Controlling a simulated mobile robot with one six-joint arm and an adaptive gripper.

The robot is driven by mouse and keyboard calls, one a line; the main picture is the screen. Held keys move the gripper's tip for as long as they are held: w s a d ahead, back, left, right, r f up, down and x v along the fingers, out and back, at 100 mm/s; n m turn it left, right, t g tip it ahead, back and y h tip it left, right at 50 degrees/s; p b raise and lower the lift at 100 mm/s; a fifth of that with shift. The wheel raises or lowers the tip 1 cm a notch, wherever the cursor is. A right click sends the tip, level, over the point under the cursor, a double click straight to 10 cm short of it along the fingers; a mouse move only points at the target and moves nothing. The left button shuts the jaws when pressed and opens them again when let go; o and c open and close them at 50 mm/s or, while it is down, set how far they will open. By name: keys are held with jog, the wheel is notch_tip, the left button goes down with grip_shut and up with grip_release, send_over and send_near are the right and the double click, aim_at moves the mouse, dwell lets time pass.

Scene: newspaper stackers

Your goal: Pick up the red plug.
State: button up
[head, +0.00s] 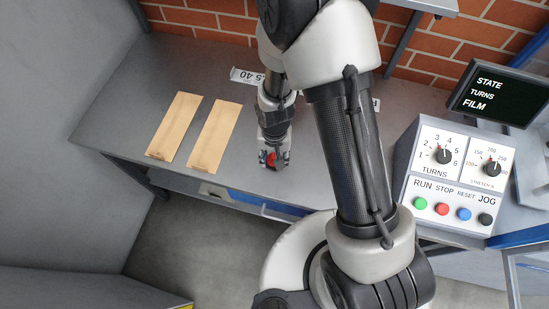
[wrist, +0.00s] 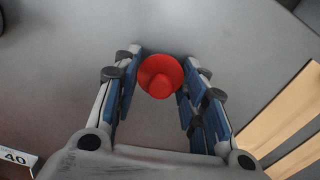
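The red plug (wrist: 160,77), a round flange with a knob on it, shows between my fingertips in the wrist view, its knob toward the camera. My gripper (wrist: 161,70) is open, with one blue-padded finger on each side of the plug. The fingers sit close to the flange's edges; I cannot tell whether they touch it. In the head view my gripper (head: 272,162) is low over the grey table near its front edge, and a bit of the red plug (head: 271,158) shows there, mostly hidden by the fingers.
Two tan boards (head: 174,127) (head: 215,136) lie on the grey table (head: 120,105) left of my gripper. A white label (head: 243,75) lies behind it. A control box (head: 450,175) with knobs and buttons and a dark display (head: 498,97) stand at the right. The table's left part is clear.

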jog(key=shift+c, duration=1.1)
jog(key=shift+r, duration=0.1)
